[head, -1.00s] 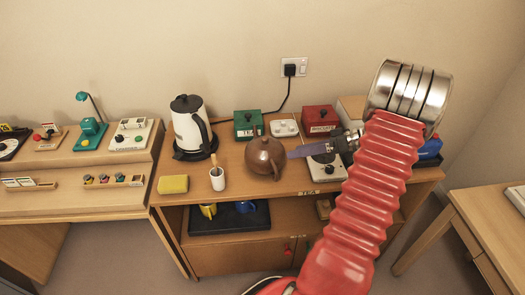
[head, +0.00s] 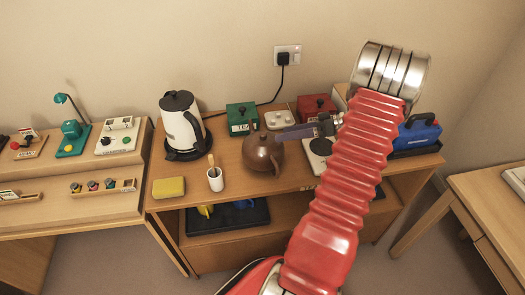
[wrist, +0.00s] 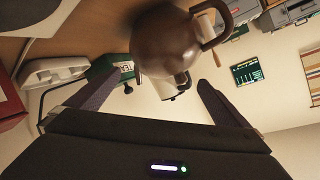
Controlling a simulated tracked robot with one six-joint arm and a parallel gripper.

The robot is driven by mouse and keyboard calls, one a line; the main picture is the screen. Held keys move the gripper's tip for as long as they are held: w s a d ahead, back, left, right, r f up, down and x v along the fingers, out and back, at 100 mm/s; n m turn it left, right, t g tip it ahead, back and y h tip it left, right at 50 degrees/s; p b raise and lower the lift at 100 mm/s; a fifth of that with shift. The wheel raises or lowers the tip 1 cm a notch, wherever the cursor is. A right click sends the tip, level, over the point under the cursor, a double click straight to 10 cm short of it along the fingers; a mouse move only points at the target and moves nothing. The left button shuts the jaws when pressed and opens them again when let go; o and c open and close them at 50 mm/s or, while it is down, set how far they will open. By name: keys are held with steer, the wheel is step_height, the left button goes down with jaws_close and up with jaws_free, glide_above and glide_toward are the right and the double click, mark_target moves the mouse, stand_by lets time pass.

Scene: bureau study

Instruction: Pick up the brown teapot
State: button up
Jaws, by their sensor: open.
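The brown teapot (head: 262,153) stands on the wooden sideboard (head: 235,185), between the white cup and the scale-like device. In the wrist view the teapot (wrist: 165,42) is large, near the top, with its looped handle (wrist: 215,25) to the right. My gripper (head: 284,134) is at the right of the teapot in the head view, its finger reaching toward the pot's upper right side. In the wrist view my gripper (wrist: 155,90) is open, its two dark fingers spread with the teapot beyond the gap. I cannot tell whether a finger touches the pot.
A white kettle (head: 181,125) stands behind left, with a green box (head: 241,119) and a red box (head: 316,106) behind. A white cup (head: 215,180) and yellow sponge (head: 169,187) are at the front left. A blue case (head: 418,132) stands at the right end.

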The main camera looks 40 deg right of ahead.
mark_target(266, 138)
steer(key=x, duration=0.8)
steer(key=shift+w+a+f, duration=0.1)
steer(key=shift+x, duration=2.65)
steer(key=shift+c, duration=0.5)
steer(key=c, duration=1.1)
